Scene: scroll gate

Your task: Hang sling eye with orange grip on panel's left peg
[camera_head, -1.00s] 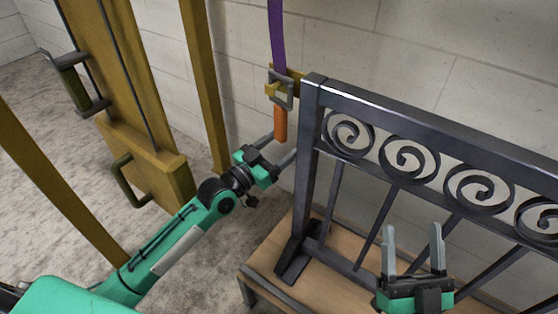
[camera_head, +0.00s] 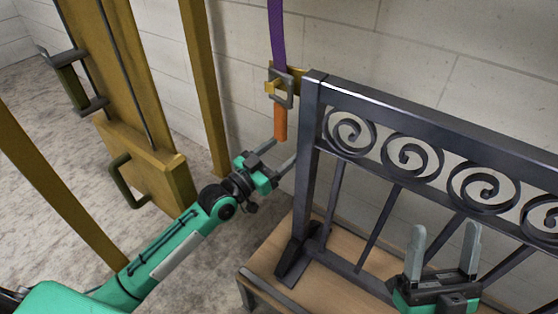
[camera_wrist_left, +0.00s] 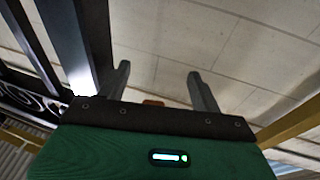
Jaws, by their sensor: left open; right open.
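A purple sling strap (camera_head: 277,35) comes down from above to a grey metal eye (camera_head: 281,88). An orange grip (camera_head: 280,123) hangs below the eye. The eye sits at a yellow peg (camera_head: 296,79) on the left post of the dark metal panel (camera_head: 309,130); yellow shows on both sides of the eye, and the peg seems to pass through it. My left gripper (camera_head: 284,150) is open just below the orange grip, holding nothing. In the left wrist view its open fingers (camera_wrist_left: 158,72) show, with a small orange patch low between them. My right gripper (camera_head: 446,228) is open and empty before the panel.
The panel with scrolls and bars stands on a wooden platform (camera_head: 262,262). A yellow gate with dark handles (camera_head: 127,180) and yellow posts (camera_head: 205,90) stand at the left. A pale block wall is behind. The floor between gate and platform is clear.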

